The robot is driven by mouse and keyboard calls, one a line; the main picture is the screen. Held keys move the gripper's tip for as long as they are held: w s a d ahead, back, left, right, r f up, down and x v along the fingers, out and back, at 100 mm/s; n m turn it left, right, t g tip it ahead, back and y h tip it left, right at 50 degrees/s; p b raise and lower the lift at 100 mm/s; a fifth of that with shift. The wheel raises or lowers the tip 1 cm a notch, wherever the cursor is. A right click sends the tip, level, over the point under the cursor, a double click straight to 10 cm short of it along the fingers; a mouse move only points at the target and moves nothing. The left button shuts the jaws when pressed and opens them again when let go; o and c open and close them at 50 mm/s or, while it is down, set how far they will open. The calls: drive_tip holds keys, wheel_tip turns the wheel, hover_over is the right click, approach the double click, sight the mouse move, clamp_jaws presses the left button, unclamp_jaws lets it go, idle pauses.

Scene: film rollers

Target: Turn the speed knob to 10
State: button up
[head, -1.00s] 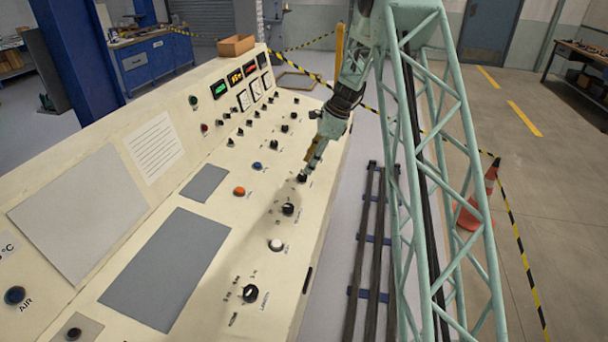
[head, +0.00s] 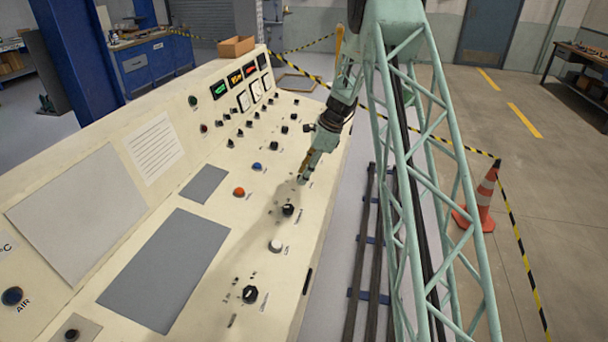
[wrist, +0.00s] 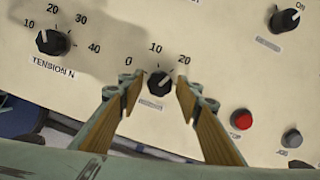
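A small black knob (wrist: 159,83) with a scale marked 0, 10 and 20 sits between my fingertips in the wrist view. The 10 is above it, and a pale pointer mark shows on its top, leaning up and slightly right. The label below it is too blurred to read. My gripper (wrist: 159,90) is open, with one wood-coloured finger on each side of the knob. I cannot tell whether either finger touches it. In the head view my gripper (head: 303,179) is low over the cream console (head: 215,255) near its right edge and hides the knob.
A TENSION N knob (wrist: 53,41) is up and left in the wrist view. Another black knob (wrist: 286,21), a red button (wrist: 242,119) and a grey JOG button (wrist: 291,138) are on the right. An orange cone (head: 479,205) stands on the floor.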

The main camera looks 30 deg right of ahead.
drive_tip(key=c, duration=0.6)
drive_tip(key=shift+n, duration=0.4)
drive_tip(key=n, duration=0.4)
drive_tip(key=shift+g+p, duration=0.3)
drive_tip(key=shift+g, duration=0.1)
drive_tip(key=n, duration=0.5)
drive_tip(key=shift+g, duration=0.4)
drive_tip(key=o, duration=0.8)
drive_tip(key=shift+o, duration=0.2)
